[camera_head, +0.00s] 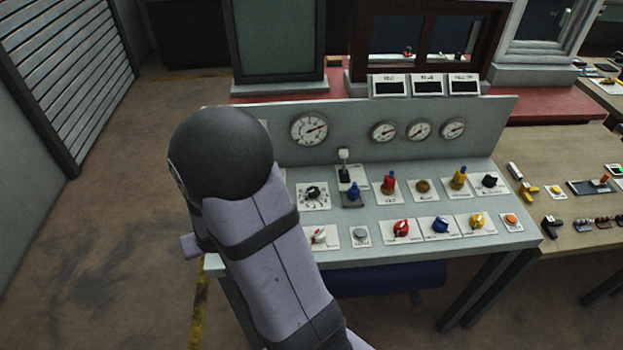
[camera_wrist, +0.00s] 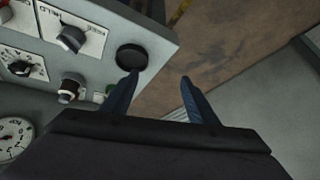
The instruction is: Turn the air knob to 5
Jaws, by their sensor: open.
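No label reading "air" is legible, so I cannot tell for certain which knob is the air knob. A black knob on a white numbered dial plate (camera_head: 313,192) sits at the left of the panel; it also shows at the left edge of the wrist view (camera_wrist: 22,68). Its pointer setting is too small to read. My gripper (camera_wrist: 160,76) is open and empty in the wrist view, over the panel's edge, with one fingertip near a round black part (camera_wrist: 131,57). In the head view my arm hides the gripper and the panel's left end.
The grey control panel (camera_head: 283,258) carries several other knobs, including red (camera_head: 401,228), blue (camera_head: 440,225) and yellow (camera_head: 477,219) ones. Gauges (camera_head: 309,129) line its back wall. A wooden table (camera_head: 565,235) with small parts stands right. Open floor (camera_head: 110,200) lies left.

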